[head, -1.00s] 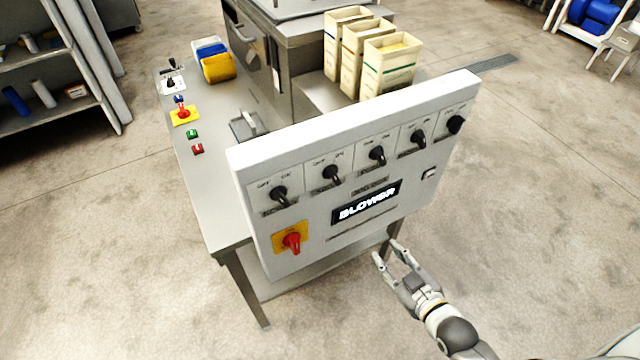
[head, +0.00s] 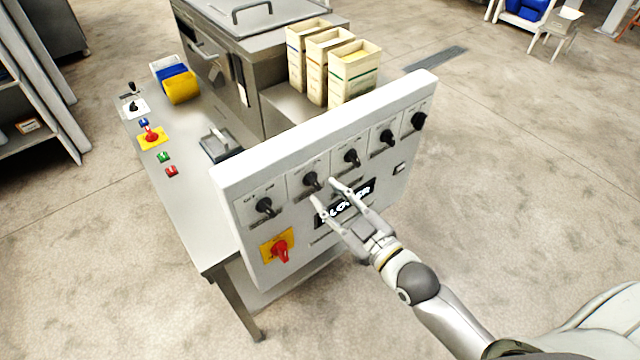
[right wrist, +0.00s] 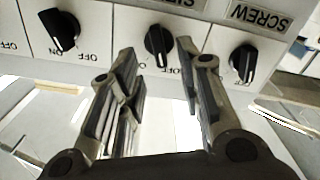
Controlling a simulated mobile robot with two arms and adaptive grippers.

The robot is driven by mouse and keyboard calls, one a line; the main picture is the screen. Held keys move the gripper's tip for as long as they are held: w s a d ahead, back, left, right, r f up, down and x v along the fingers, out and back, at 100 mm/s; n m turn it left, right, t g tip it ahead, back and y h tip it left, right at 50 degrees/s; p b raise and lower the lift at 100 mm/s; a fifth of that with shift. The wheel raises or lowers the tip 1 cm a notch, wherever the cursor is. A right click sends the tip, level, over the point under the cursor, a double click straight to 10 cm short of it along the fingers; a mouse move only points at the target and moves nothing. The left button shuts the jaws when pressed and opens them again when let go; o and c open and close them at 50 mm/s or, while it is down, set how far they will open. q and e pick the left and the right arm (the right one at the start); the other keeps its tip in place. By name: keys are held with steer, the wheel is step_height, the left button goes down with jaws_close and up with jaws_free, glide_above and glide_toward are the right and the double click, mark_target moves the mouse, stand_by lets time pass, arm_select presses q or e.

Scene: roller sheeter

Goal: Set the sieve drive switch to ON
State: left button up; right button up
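A white control panel (head: 232,178) carries a row of black rotary switches. My right gripper (head: 325,192) is open and empty in front of the panel, just below the second switch from the left (head: 311,181). In the right wrist view, which looks upside down, this switch (right wrist: 160,42) lies beyond and between the open fingers (right wrist: 157,58). Its nameplate is only partly visible, starting with "SI". The switch beside it (right wrist: 243,60) is labelled SCREW. I cannot tell whether the fingers touch the switch. My left gripper is not in view.
A red rotary switch on a yellow plate (head: 279,250) sits at the panel's lower left. A dark display (head: 362,194), partly covered by my gripper, sits below the switches. Behind stand a metal table (head: 190,205) and cream cartons (head: 352,75).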

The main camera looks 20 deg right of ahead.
mark_target(316, 185)
steer(key=shift+p+x, duration=0.3)
steer(key=shift+x, duration=1.6)
jaws_close()
